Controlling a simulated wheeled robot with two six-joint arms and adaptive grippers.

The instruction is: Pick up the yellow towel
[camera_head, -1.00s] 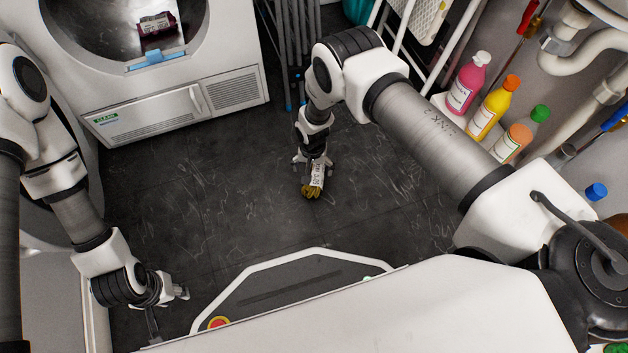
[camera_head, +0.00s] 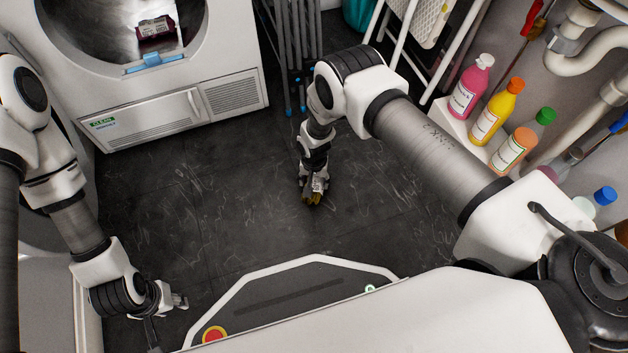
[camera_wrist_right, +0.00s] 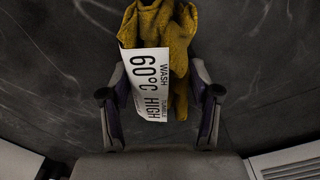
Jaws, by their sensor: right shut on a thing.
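The yellow towel (camera_wrist_right: 190,55) hangs bunched between the fingers of my right gripper (camera_wrist_right: 160,92) in the right wrist view. A white tag (camera_wrist_right: 145,85) reading "WASH 60°C HIGH" is on its front and hides part of it. In the head view my right gripper (camera_head: 314,186) is low over the dark floor and shut on the towel (camera_head: 313,199), of which only a small bit shows. I cannot tell whether the towel touches the floor. My left gripper (camera_head: 168,322) is at the lower left, with its fingers apart and empty, away from the towel.
A white dryer (camera_head: 230,95) with an open round drum stands at the upper left, a dark red item (camera_head: 155,29) inside. A folded grey rack (camera_head: 292,50) leans behind my right arm. Several bottles (camera_head: 490,110) stand at right. The middle floor is clear.

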